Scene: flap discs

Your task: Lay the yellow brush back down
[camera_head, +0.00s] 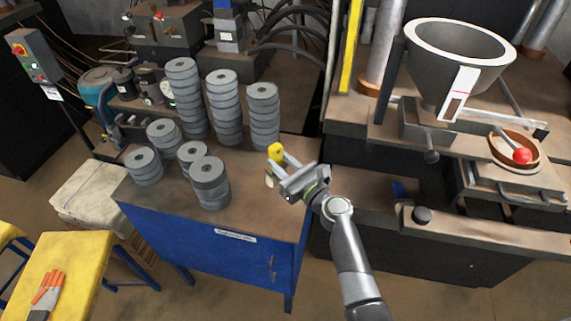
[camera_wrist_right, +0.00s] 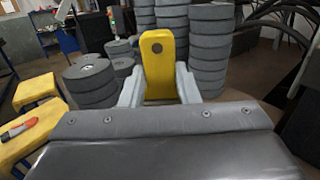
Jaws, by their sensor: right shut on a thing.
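The yellow brush (camera_head: 276,152) is held at the tips of my right gripper (camera_head: 279,167), over the right part of the blue cabinet's brown top. In the right wrist view the yellow brush (camera_wrist_right: 158,65) stands upright between the two grey fingers (camera_wrist_right: 158,88), which are shut on it. A dark round spot shows near its upper end. Its lower part is hidden behind the gripper body, and I cannot tell its height above the top. My left gripper is not in view.
Several stacks of grey flap discs (camera_head: 224,105) stand on the cabinet top (camera_head: 262,200), left of and behind the brush. The front right of the top is clear. A machine with a grey funnel (camera_head: 440,70) stands at right. A yellow stool (camera_head: 75,265) with orange-and-grey gloves stands at left.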

